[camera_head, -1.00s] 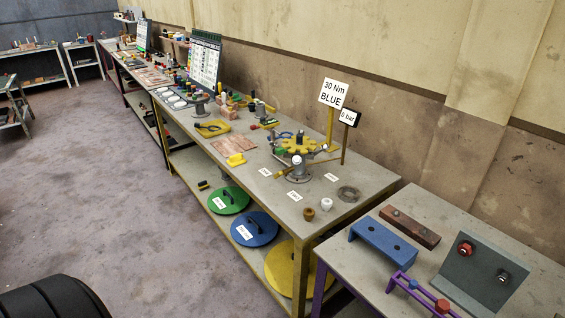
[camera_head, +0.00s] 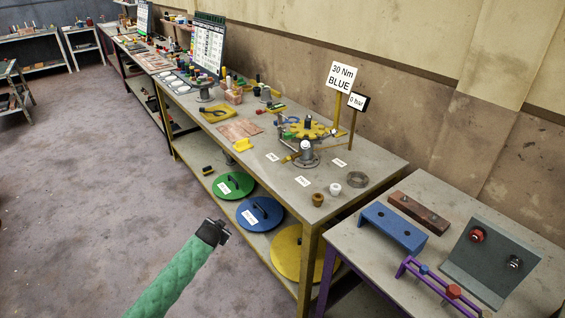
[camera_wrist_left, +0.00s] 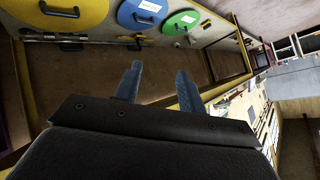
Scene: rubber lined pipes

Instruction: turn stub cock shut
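A grey flanged pipe stub (camera_head: 306,154) stands on the long bench, below and in front of a yellow toothed wheel (camera_head: 305,130). A thin yellow lever-like part (camera_head: 290,158) shows at its left side; I cannot tell for sure that it is the cock handle, nor its exact angle. My left gripper (camera_head: 222,229) is in front of the bench, over the floor and well away from the stub. In the left wrist view my left gripper (camera_wrist_left: 158,85) has its two blue-grey fingers apart with nothing between them. My right gripper is not in view.
Signs reading "30 Nm BLUE" (camera_head: 341,77) and "0 bar" (camera_head: 358,101) stand behind the stub. Green (camera_head: 233,186), blue (camera_head: 260,213) and yellow (camera_head: 299,253) discs lie on the lower shelf. A second table with a blue block (camera_head: 392,229) stands at right.

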